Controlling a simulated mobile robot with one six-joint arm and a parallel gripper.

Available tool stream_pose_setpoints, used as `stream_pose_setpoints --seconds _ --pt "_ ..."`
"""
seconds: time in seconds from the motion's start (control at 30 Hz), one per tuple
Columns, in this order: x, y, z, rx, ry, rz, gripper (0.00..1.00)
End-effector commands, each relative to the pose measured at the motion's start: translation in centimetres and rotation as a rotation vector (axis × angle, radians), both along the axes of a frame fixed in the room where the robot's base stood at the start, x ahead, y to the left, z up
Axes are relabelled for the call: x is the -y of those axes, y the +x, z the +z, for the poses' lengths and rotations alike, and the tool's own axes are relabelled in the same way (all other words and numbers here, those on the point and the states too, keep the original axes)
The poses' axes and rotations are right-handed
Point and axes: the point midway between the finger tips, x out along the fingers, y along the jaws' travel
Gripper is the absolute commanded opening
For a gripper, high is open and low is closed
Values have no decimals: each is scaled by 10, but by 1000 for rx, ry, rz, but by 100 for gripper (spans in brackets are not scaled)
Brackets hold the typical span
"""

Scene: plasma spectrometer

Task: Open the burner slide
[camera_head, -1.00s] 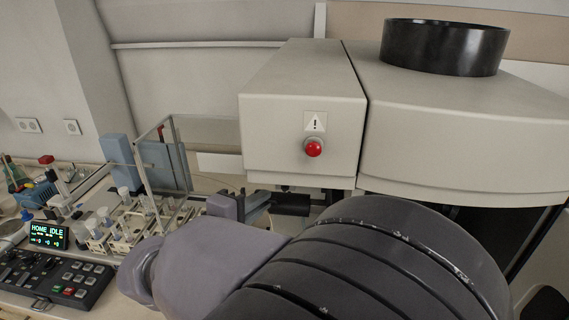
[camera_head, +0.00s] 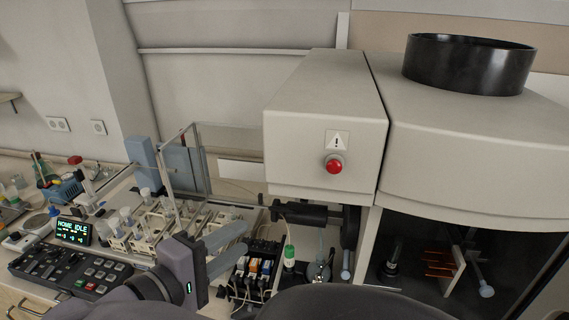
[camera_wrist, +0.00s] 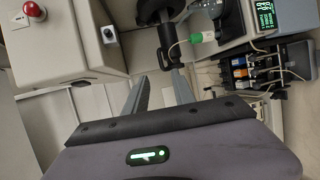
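The spectrometer (camera_head: 455,135) is a large beige housing at the right in the head view. Under its left box a black cylinder with a round black flange (camera_head: 349,228) sticks out; it also shows at the top of the wrist view (camera_wrist: 166,45). Right of it is a dark open compartment with an orange coil-like part (camera_head: 439,262) and grey-tipped rods. I cannot tell for certain which part is the burner slide. My gripper (camera_head: 226,249) is left of and below the cylinder, apart from it. Its two grey fingers (camera_wrist: 160,92) are spread with nothing between them.
A red button (camera_head: 333,164) sits on the left box. Below are a pump block with coloured clips (camera_head: 262,268), a green-capped bottle (camera_head: 289,256) and a glass flask (camera_head: 318,271). Racks of vials (camera_head: 150,222), a clear screen and a control panel (camera_head: 75,270) stand at left.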

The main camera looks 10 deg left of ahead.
Motion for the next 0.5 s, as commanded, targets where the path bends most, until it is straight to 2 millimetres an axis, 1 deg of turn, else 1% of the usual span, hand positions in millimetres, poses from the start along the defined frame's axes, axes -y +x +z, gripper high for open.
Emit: stream_pose_setpoints --seconds 0.03,0.1,0.2,0.3,0.5 --pt "-6 -10 5 0 1 4 31" --pt "-11 -22 7 0 0 2 31" --pt "-15 -33 8 -1 1 1 31" --pt "-17 -37 8 -1 0 -1 31" --pt "-17 -37 8 -1 0 -2 31"
